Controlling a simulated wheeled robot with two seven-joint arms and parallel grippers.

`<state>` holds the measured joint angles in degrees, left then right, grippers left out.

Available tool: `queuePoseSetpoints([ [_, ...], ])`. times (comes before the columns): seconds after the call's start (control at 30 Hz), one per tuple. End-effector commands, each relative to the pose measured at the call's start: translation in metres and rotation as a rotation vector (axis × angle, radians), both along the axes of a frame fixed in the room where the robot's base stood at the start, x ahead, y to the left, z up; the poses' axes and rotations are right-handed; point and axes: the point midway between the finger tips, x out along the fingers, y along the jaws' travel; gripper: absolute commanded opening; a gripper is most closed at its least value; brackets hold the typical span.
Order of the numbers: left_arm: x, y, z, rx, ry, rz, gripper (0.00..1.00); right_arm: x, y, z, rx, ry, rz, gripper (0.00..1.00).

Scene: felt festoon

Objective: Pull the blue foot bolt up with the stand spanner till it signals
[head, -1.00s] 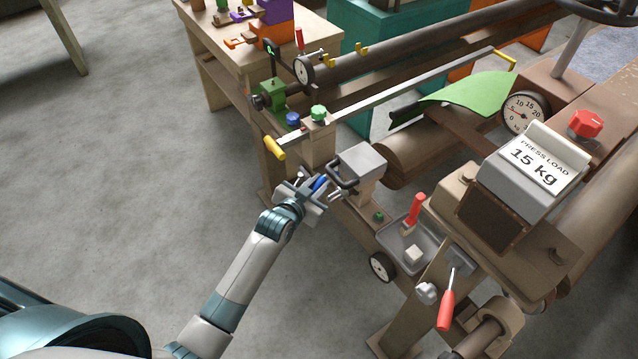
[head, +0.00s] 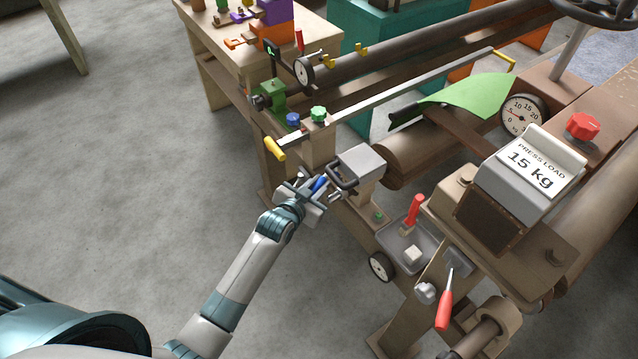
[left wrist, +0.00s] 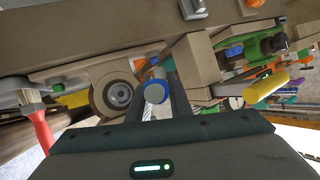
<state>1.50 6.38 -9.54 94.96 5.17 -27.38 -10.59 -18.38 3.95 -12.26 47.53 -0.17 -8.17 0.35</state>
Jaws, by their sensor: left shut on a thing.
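The blue foot bolt (head: 293,119) looks like a blue knob-like head beside a green one (head: 318,113), at the left end of the machine. In the left wrist view the blue head (left wrist: 234,52) shows right of my fingers. My left gripper (head: 312,190) is at the near side of the machine's left post, below the bolt and apart from it. It is shut on a slim tool with a blue handle (head: 320,184), apparently the stand spanner. Its round blue-ringed end (left wrist: 155,92) shows between the fingers. The spanner's other end is hidden. My right gripper is out of view.
A grey block with a dark handle (head: 358,163) stands close right of my left gripper. A yellow-handled bar (head: 275,148) lies just above it. A grey tray (head: 410,245) with a red brush (head: 413,214) is lower right. The floor at left is clear.

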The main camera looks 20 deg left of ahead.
Motion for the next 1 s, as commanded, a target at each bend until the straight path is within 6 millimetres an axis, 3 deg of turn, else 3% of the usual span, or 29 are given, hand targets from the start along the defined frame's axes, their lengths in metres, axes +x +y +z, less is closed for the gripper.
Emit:
queuePoseSetpoints([
  [1.0,0.0005,0.0000,0.0011,0.001,-0.003,0.000,0.00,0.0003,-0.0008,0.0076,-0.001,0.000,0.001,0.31],
])
